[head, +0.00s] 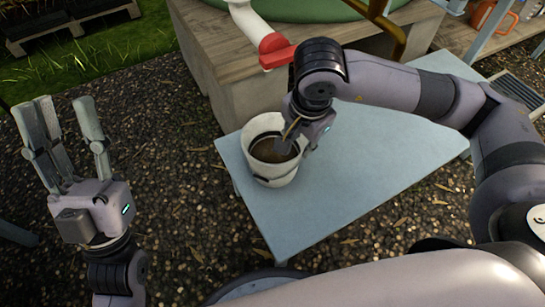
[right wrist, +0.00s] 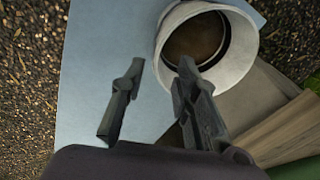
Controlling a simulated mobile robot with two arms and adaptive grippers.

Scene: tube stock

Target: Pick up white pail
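The white pail (head: 272,172) stands upright on the light blue table, near its left corner, with brown contents or a brown inside showing. It also shows in the right wrist view (right wrist: 238,70), at the upper right. My right gripper (right wrist: 160,64) is open beside the pail. Its left finger is over bare tabletop and its right fingertip overlaps the pail's near rim. I cannot tell whether that fingertip touches the rim or reaches inside. In the head view the right gripper covers part of the pail's right side. My left gripper (head: 66,108) is open and empty, fingers up, far left of the table.
The light blue table (head: 350,190) is clear to the right of the pail. A wooden planter box (head: 240,85) stands behind it, with a white and red pipe (head: 262,38) above. Gravel lies around. A wooden pallet (head: 70,20) is at the back left, and shelving at the back right.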

